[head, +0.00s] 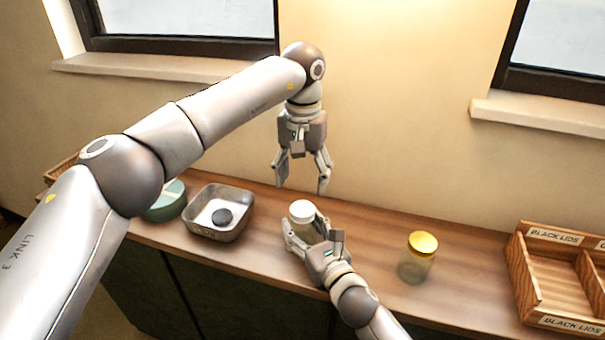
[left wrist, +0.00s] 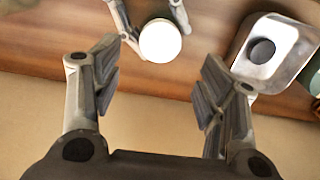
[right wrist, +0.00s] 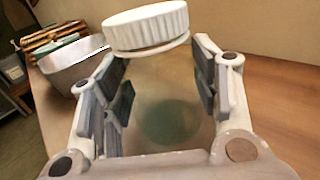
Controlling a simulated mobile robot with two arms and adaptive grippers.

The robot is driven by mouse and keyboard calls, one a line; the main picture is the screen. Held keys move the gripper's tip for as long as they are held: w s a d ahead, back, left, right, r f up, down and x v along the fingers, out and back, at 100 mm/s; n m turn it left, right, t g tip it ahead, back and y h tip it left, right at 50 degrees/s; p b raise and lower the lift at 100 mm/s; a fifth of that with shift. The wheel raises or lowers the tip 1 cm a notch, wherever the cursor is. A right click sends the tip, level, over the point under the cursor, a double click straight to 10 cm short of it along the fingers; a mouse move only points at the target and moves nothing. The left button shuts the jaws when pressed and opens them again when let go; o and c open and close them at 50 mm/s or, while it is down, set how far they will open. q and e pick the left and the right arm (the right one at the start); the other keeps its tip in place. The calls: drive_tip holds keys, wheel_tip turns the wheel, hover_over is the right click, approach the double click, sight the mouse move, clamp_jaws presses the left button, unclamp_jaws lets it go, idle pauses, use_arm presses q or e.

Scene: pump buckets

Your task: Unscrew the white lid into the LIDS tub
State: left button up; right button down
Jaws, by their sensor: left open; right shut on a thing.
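A clear jar (head: 307,232) with a white lid (head: 301,210) stands upright on the counter. My right gripper (head: 315,240) is shut around its body, and the ribbed lid sits on the jar in the right wrist view (right wrist: 147,28). My left gripper (head: 302,188) is open and empty, pointing down, above and behind the lid. In the left wrist view the lid (left wrist: 160,41) lies beyond the open fingers, apart from them. A metal tub (head: 237,230) left of the jar holds a dark round lid (head: 222,217); no LIDS label is readable on it.
A jar with a yellow lid (head: 423,244) stands to the right on the wooden counter (head: 385,218). A wooden crate marked BLACK LIDS (head: 560,322) is at the far right. A green round container (head: 168,203) is left of the metal tub. The wall is close behind.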

sight(302, 209)
use_arm(q)
wheel_tip(302, 209, down, 8)
drive_tip(key=shift+r, duration=0.15)
drive_tip(key=shift+c, duration=0.2)
